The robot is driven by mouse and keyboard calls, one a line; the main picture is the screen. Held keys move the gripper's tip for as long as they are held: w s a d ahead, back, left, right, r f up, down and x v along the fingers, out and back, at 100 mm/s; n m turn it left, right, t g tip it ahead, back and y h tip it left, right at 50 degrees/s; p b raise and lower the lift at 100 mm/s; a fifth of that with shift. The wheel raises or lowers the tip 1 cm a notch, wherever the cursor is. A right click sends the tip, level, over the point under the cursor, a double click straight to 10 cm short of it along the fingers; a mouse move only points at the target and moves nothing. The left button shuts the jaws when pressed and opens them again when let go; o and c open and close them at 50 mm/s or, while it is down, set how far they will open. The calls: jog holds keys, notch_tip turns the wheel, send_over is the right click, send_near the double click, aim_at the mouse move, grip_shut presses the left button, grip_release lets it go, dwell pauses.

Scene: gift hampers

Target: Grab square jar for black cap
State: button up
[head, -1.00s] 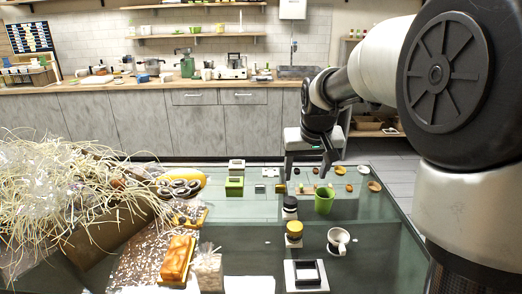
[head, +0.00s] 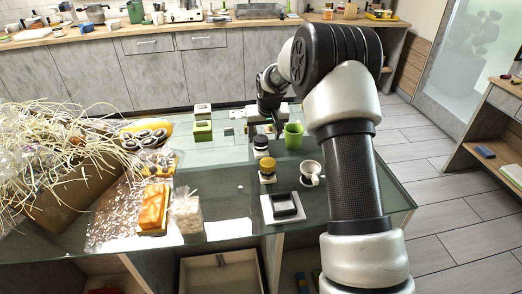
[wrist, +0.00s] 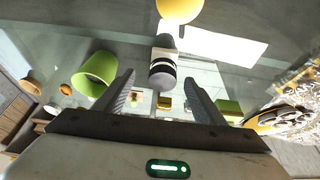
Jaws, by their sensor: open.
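A small jar with a black cap (head: 261,141) stands on the glass table, just behind a jar with a yellow cap (head: 267,167). In the wrist view the black-capped jar (wrist: 162,72) shows dark and pale bands, lying ahead of the fingers and roughly centred between them. My gripper (head: 273,127) is at the far side of the black-capped jar in the head view. It is open and empty, with its two fingers (wrist: 163,92) spread in the wrist view. No contact with the jar is visible.
A green cup (head: 293,135) stands close at the right of the black-capped jar. A white cup (head: 311,172) and a black square frame on a white base (head: 284,207) are nearer. Wrapped goods and a straw-filled basket crowd the left of the table.

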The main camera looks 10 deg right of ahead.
aim_at(261, 139)
jog(key=x, duration=0.6)
jog(key=shift+w+a, duration=0.3)
jog(key=shift+w, duration=0.2)
